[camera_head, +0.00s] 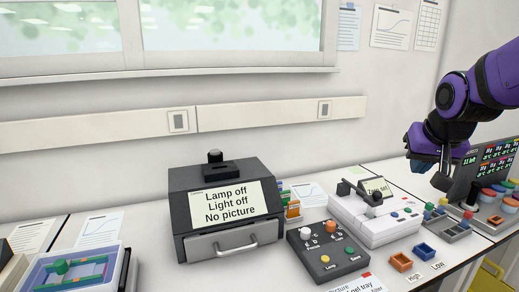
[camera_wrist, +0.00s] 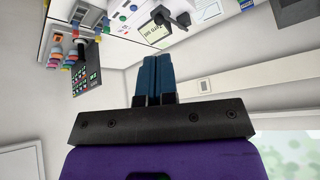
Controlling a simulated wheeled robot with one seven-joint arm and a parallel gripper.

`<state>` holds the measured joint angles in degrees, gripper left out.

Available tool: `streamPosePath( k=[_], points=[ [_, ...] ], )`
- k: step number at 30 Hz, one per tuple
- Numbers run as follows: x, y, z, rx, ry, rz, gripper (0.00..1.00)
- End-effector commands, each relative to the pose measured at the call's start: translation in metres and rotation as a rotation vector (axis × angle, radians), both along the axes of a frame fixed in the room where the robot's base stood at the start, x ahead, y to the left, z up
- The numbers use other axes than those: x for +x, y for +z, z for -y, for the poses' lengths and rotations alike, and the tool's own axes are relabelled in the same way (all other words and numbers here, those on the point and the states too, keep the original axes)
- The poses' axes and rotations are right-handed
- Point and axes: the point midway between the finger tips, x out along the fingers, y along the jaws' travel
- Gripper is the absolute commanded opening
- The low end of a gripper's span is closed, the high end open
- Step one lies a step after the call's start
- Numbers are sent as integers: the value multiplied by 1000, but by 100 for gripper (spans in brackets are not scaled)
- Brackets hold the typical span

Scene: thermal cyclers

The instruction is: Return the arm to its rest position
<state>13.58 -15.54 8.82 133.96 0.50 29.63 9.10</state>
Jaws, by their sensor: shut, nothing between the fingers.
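My arm comes in from the upper right in the head view. The wrist view is turned over, with the bench at the top. The gripper appears clear of the bench devices.
A dark imager (camera_head: 221,210) reads "Lamp off, Light off, No picture". A control box (camera_head: 325,250) with knobs and buttons and a white device (camera_head: 375,218) stand to its right. A blue tray (camera_head: 70,268) is at left.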

Motion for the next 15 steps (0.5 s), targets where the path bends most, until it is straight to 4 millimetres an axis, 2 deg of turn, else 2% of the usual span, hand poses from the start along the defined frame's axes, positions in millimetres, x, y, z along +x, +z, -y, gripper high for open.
streamPosePath(
  k=[1,9,15],
  points=[
    [-19,7,-6,-10,21,-2,0],
    [-110,23,-23,-38,122,-51,0],
    [-166,21,-28,-39,191,-78,0]
  ],
)
